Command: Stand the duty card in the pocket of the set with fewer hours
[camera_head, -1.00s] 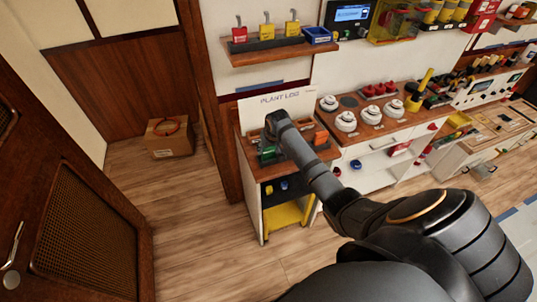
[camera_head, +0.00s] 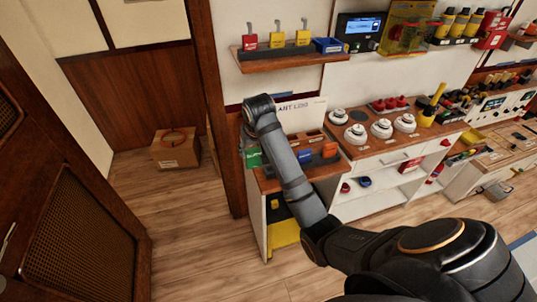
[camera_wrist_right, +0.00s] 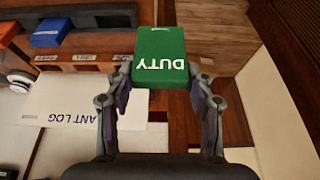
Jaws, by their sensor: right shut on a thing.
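The green duty card (camera_wrist_right: 160,57), marked DUTY, is between the fingertips of my right gripper (camera_wrist_right: 160,77), which is shut on it. In the head view the card (camera_head: 254,157) shows as green beside my arm, over the left end of the low wooden-topped cabinet (camera_head: 262,184). In the wrist view a wooden strip with dark slots and small labels (camera_wrist_right: 80,60) lies left of the card; the labels are too small to read. A white PLANT LOG sheet (camera_wrist_right: 85,108) shows too. My left gripper is not in view.
A blue block (camera_head: 304,156) and an orange block (camera_head: 329,150) stand on the cabinet top, right of my arm. A wall shelf (camera_head: 290,62) with padlocks is above. White round devices (camera_head: 381,128) stand on the counter to the right.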

